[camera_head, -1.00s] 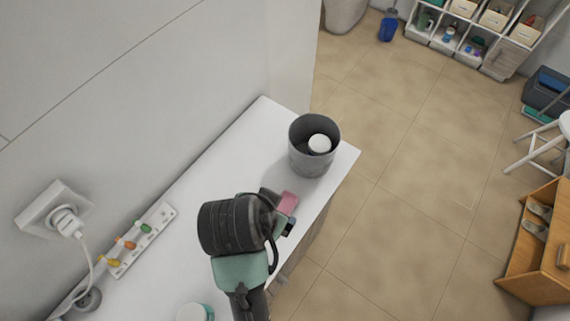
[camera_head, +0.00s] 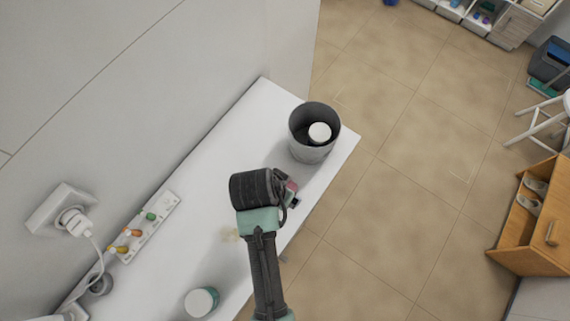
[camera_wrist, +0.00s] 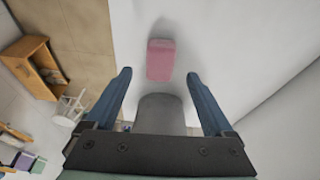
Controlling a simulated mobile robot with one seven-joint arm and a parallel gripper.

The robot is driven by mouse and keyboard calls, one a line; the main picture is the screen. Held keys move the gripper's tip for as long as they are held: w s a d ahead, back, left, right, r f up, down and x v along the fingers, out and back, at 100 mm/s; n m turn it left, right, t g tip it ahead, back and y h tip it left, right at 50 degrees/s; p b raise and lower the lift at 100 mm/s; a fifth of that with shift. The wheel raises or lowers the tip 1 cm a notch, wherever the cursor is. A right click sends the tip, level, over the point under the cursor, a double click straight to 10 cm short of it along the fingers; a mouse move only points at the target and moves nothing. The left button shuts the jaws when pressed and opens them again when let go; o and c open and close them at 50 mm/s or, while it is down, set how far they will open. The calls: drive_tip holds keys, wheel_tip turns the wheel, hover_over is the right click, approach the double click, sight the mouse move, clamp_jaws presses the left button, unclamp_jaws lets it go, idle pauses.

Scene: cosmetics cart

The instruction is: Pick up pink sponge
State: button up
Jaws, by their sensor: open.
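The pink sponge (camera_wrist: 161,59) lies on the white top of the cart (camera_wrist: 205,35) in the wrist view. It sits ahead of my gripper (camera_wrist: 158,75), roughly midway between the two blue fingers, which are spread apart and empty. The sponge looks clear of both fingers; its height gap to them is hard to judge. In the head view, only a small pink part of the sponge (camera_head: 292,187) shows beside my wrist, and my wrist hides most of it and the fingers.
A grey cylindrical container (camera_head: 311,148) with a white round item inside stands at the far end. A teal-and-white jar (camera_head: 201,301) stands near the front. A wooden cabinet (camera_head: 538,232) is off right.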

drive_tip(key=shift+p+x, duration=0.3)
drive_tip(key=shift+x, duration=1.85)
clamp_jaws()
wheel_tip(320, 180, up, 10)
drive_tip(key=b, duration=0.1)
drive_tip(key=c, duration=0.6)
unclamp_jaws()
drive_tip(key=c, duration=0.7)
drive_tip(key=shift+p, duration=0.4)
